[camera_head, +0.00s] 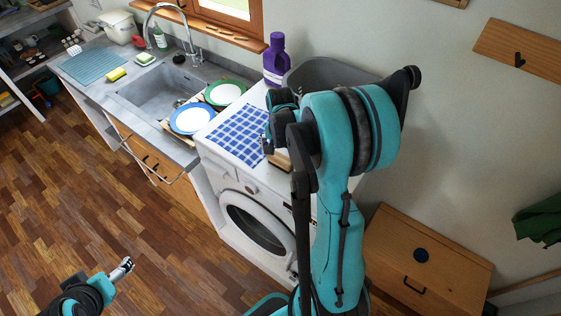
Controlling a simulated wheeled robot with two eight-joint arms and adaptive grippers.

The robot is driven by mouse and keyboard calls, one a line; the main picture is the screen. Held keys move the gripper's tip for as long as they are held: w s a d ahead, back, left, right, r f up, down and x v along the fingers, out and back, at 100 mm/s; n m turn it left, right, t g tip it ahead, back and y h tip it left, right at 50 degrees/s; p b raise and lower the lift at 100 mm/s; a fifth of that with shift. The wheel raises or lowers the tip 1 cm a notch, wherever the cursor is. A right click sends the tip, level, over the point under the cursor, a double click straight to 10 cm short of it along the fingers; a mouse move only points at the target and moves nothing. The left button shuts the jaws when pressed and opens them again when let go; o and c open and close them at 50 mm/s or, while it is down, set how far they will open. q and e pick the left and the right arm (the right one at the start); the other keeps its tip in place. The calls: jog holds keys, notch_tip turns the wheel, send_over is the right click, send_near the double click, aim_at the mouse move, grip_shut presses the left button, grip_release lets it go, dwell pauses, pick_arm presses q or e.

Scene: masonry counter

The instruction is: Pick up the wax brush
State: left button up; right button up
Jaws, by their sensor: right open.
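A small wooden object (279,161) lies on top of the white washing machine (208,148), beside a blue checked cloth. It may be the wax brush, but my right arm hides much of it, and I cannot make out bristles. My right gripper (265,145) is over the washing machine top, at the cloth's right edge and close to the wooden object. It is open and seems to hold nothing. My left gripper (123,270) is low at the lower left, over the floor, far from the counter. Its jaws are too small to read.
The blue checked cloth (239,136), a purple bottle (275,60) and a grey basket (325,74) crowd the machine top. Blue-rimmed (192,118) and green (225,93) plates stand left, near the sink (158,92). A wooden cabinet (425,262) stands right. Floor at left is clear.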

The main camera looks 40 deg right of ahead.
aim_at(284, 158)
jog(key=c, duration=1.1)
jog(key=shift+r, duration=0.2)
jog(key=shift+r, duration=0.3)
jog(key=r, duration=0.2)
jog(key=s+r, duration=0.1)
jog(key=r, duration=0.1)
jog(key=shift+d+p, duration=0.35)
jog(key=shift+d, duration=0.05)
jog(key=s+d+r, duration=0.4)
jog(key=s+d, duration=0.1)
jog(key=s+d+r, duration=0.2)
jog(key=shift+s+d+p, duration=0.2)
jog(key=shift+d+p, duration=0.05)
jog(key=shift+p, duration=0.05)
